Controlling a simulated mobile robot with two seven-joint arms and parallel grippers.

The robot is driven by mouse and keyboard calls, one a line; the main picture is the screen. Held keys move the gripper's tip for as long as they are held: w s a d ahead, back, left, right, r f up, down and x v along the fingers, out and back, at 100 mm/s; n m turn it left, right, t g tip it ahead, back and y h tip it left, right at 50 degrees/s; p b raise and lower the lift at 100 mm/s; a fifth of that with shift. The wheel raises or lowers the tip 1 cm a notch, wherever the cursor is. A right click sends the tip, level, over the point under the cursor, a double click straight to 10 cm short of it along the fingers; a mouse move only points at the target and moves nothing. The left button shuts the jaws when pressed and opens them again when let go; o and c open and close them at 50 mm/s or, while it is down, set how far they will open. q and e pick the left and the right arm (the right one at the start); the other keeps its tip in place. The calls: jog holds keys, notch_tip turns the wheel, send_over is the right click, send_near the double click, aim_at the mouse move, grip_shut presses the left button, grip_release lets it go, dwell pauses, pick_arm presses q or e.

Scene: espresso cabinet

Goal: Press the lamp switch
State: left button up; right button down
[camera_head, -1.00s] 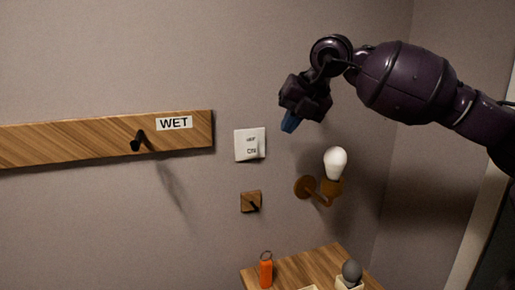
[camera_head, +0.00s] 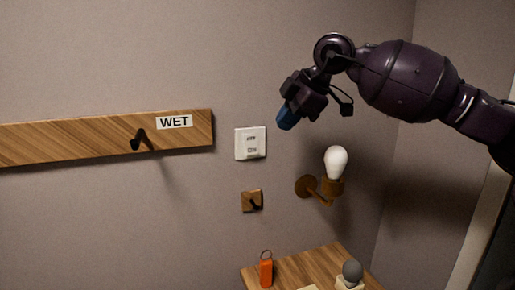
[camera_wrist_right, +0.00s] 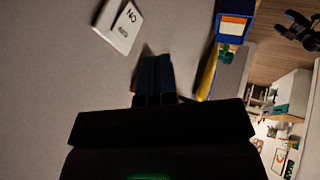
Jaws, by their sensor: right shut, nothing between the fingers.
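The lamp (camera_head: 336,161) is a white bulb in a brown wall holder, below my right gripper. My left gripper is not in view.
A wooden rail (camera_head: 80,140) with a WET label and a dark hook is left of the switch. A small wooden hook block (camera_head: 252,201) is below it. An orange tagged object (camera_head: 266,272) stands on a wooden shelf (camera_head: 308,264). Wall between gripper and switch is clear.

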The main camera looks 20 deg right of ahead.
aim_at(252, 144)
dwell(0.4)
jog(key=shift+f, duration=0.1)
jog(key=x, duration=0.3)
jog(key=w+p+x, duration=0.1)
jog(key=x, duration=0.3)
jog(key=w+r+p+x, duration=0.1)
jog(key=x, duration=0.3)
jog(key=shift+d+f, duration=0.1)
jog(key=shift+d, duration=0.05)
jog(key=shift+w+f+p, duration=0.2)
jog(key=shift+w+p, duration=0.2)
jog(key=shift+w, duration=0.45)
